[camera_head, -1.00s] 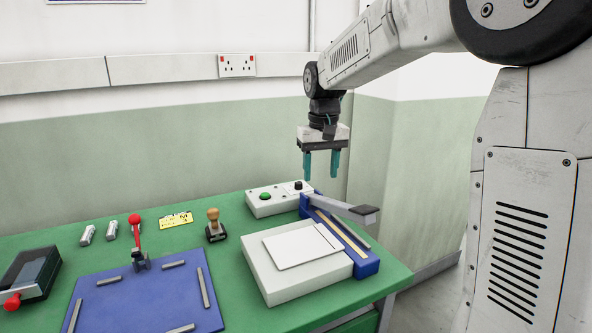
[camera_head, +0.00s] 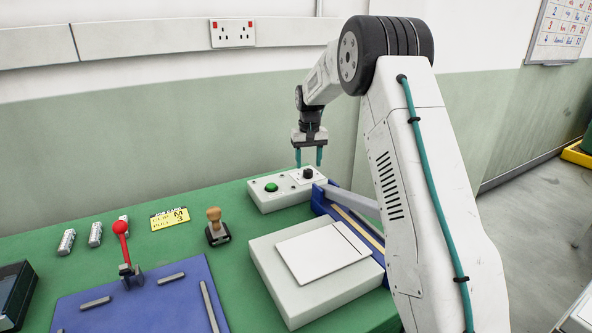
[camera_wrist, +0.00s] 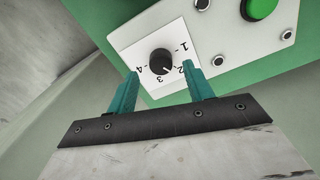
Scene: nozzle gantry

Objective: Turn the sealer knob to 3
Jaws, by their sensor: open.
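The sealer knob (camera_head: 308,173) is a small black dial on the white control box (camera_head: 262,203) at the back of the bench. In the wrist view the knob (camera_wrist: 161,61) sits on a white plate numbered 1 to 4. A faint light mark shows on its lower right side, towards 2 and 3; its exact setting is hard to tell. My gripper (camera_head: 308,163) points down just over the knob, open, with teal fingers. In the wrist view its fingertips (camera_wrist: 160,72) lie either side of the knob's lower part, apparently not touching it.
A green button (camera_head: 271,187) is left of the knob on the box. The blue sealer (camera_head: 327,204) with its grey lever (camera_head: 352,202) stands just in front, partly behind my arm. A wooden-handled stamp (camera_head: 216,228) and yellow card (camera_head: 170,218) are farther left.

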